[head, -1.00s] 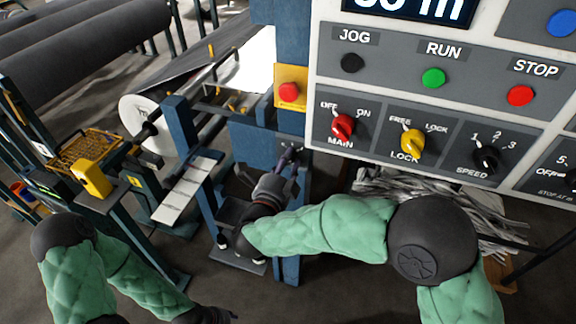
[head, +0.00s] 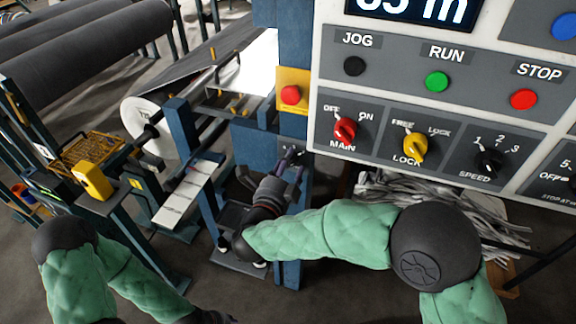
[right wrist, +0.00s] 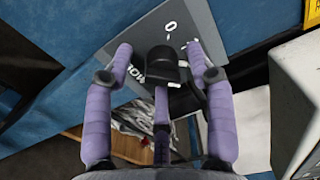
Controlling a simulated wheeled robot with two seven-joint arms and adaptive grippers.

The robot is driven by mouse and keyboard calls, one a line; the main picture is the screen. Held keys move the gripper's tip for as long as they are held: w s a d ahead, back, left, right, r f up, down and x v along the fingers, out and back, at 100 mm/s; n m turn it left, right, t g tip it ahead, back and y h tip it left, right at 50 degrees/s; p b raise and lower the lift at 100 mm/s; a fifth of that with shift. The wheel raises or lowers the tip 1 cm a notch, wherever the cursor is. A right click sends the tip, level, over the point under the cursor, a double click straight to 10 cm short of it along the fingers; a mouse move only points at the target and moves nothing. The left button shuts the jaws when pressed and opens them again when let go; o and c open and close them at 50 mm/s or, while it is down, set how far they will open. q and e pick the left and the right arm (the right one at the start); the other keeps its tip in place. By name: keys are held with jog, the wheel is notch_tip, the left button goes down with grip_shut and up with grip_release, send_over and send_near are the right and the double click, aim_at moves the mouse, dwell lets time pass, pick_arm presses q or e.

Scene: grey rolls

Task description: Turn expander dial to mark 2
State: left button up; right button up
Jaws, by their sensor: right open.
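A black dial (right wrist: 163,66) sits on a grey plate (right wrist: 150,32) in the right wrist view. A white "0" shows above it; other lettering is partly covered, and I cannot read the dial's setting. My right gripper (right wrist: 159,57) is open, its purple fingers on either side of the dial and another finger below. I cannot tell whether they touch it. In the head view, the right gripper (head: 290,164) is at the blue post, below the red button. The left arm's dark wrist is at the bottom edge; its fingers do not show.
The control panel (head: 440,110) at upper right carries the main, lock and speed knobs. A red button (head: 291,95) sits on a yellow plate on the blue post. Grey shredded strips (head: 490,220) lie below the panel.

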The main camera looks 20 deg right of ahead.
jog(key=v, duration=1.2)
dwell(0.4)
